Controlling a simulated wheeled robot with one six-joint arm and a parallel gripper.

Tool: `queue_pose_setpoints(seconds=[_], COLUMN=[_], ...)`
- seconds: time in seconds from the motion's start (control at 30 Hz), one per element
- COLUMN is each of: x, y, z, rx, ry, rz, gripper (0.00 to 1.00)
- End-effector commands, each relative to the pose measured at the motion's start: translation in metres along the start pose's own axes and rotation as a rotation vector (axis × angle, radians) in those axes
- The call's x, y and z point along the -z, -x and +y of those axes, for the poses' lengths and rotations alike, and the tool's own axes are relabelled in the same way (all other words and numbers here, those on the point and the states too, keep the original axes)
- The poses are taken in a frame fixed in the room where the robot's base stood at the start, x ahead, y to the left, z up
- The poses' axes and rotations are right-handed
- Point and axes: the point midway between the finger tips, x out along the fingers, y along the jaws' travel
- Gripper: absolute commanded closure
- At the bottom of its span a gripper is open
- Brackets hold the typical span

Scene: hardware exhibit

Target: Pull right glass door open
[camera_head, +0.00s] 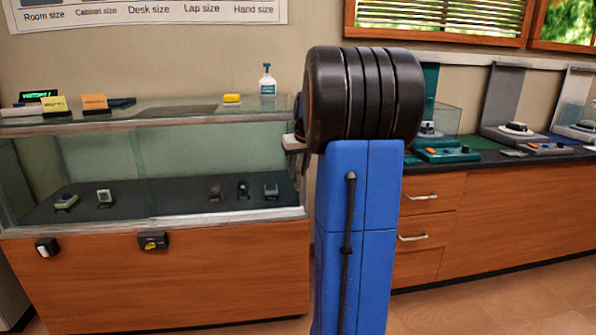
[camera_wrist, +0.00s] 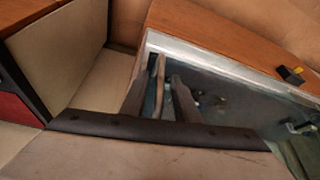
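The glass display case (camera_head: 170,218) stands on a wooden base at the left in the head view. Its glass also shows in the wrist view (camera_wrist: 240,98), with a pale metal edge along the top. I cannot clearly tell the right glass door from the other panes. My gripper (camera_head: 290,145) is at the case's right end, mostly hidden behind my arm. In the wrist view my gripper (camera_wrist: 163,72) has its dark fingers apart, close to the glass. A thin brownish strip (camera_wrist: 159,82) shows between them; I cannot tell whether it is a handle or an edge.
Small devices stand inside the case. Yellow and orange cards (camera_head: 95,102) and a white bottle (camera_head: 267,80) are on top. A wooden counter (camera_head: 500,205) with drawers and exhibits runs along the right. Tiled floor (camera_head: 480,305) is clear in front of it.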

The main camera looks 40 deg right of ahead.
Motion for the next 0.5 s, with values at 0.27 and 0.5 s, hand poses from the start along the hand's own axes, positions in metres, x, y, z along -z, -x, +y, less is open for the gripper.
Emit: queue_pose_setpoints(seconds=[0.27, 0.5], x=[0.0001, 0.0002], y=[0.0002, 0.0003], z=[0.0001, -0.0006], rx=[0.0, 0.0], ry=[0.0, 0.0], rz=[0.0, 0.0], gripper=[0.98, 1.0])
